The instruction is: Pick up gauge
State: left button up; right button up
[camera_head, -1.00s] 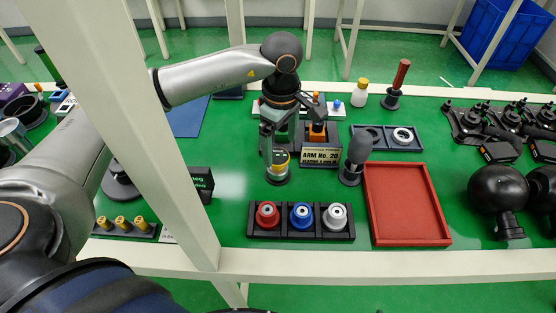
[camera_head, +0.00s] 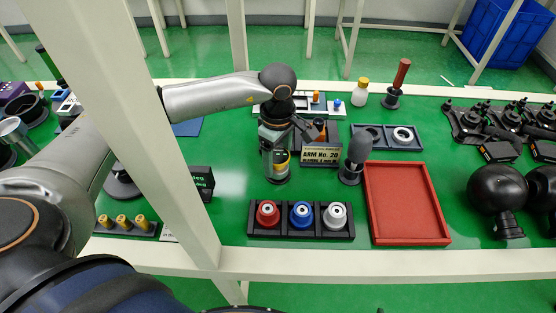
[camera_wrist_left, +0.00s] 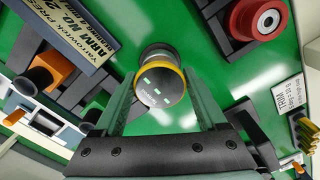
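The gauge is a short dark cylinder with a yellow rim and a dark face with pale green marks. In the left wrist view the gauge (camera_wrist_left: 160,88) sits between the two fingers, with space visible at both sides. In the head view the gauge (camera_head: 281,162) stands on the green table, partly hidden by my left gripper (camera_head: 274,160), which points down at it. In the left wrist view my left gripper (camera_wrist_left: 162,108) is open, its fingers apart. My right gripper is not in view.
A black holder (camera_head: 257,233) with red, blue and silver parts is in front. A dark knob on a stand (camera_head: 357,155) is close on the right, beside a red tray (camera_head: 372,206). A labelled block (camera_head: 321,155) stands behind. A white post (camera_head: 160,130) crosses the head view.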

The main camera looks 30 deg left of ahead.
pick_arm(q)
jog(key=c, duration=1)
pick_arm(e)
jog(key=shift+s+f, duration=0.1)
pick_arm(q)
jog(key=shift+r, duration=0.1)
